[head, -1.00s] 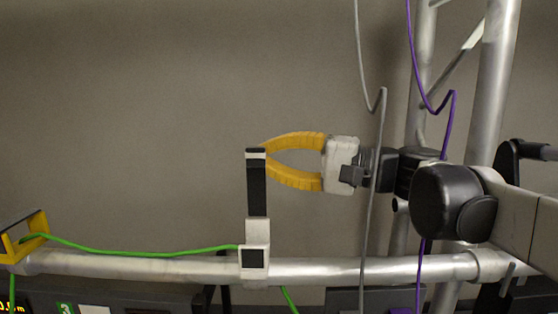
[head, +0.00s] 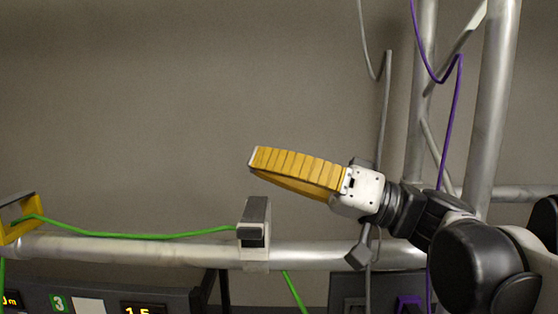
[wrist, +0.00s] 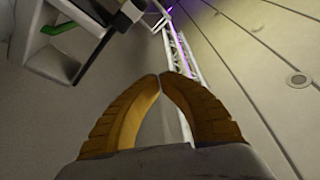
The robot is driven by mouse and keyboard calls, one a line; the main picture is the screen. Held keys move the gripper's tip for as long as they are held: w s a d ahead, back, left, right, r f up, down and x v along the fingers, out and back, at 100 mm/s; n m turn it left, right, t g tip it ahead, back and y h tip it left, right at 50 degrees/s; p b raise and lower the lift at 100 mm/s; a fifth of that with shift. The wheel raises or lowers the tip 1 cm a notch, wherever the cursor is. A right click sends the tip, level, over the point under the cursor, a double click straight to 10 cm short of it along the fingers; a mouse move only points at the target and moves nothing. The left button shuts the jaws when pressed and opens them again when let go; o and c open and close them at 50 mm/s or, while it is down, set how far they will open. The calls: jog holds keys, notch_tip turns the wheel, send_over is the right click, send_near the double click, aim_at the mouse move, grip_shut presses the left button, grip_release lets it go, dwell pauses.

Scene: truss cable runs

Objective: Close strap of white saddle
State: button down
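The white saddle (head: 256,254) sits on the horizontal truss tube, with the green cable (head: 160,236) running into it. Its dark strap (head: 257,209) lies folded over the top, with a black end facing me. I cannot tell whether it is fastened. My gripper (head: 252,160) is above the saddle, apart from it, with yellow fingers pointing left. In the wrist view the gripper (wrist: 160,76) has its fingertips together with nothing between them. There, the white saddle (wrist: 38,56) is at the upper left, with the dark strap (wrist: 103,30) slanting beside it.
A yellow saddle (head: 20,221) stands open-looking at the left end of the tube (head: 130,249). A grey cable (head: 386,110) and a purple cable (head: 452,120) hang at the right by the upright truss tubes (head: 492,100). Panels with displays (head: 145,309) are below. The wall area above is clear.

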aim_at(261, 221)
jog(key=s+f+n+g+b, duration=0.1)
jog(key=n, duration=0.1)
jog(key=f+n, duration=0.1)
jog(key=shift+s+f+n+g+y+b, duration=0.2)
jog(key=shift+s+n+g+y+b, duration=0.1)
jog(key=shift+s+n+g+b, duration=0.1)
jog(key=f+n, duration=0.1)
jog(key=s+f+n+g+b, duration=0.1)
jog(key=n, duration=0.1)
jog(key=shift+n+g, duration=0.3)
jog(key=shift+s+d+f+b, duration=0.1)
jog(key=shift+s+f+b, duration=0.15)
jog(key=shift+f+b, duration=0.3)
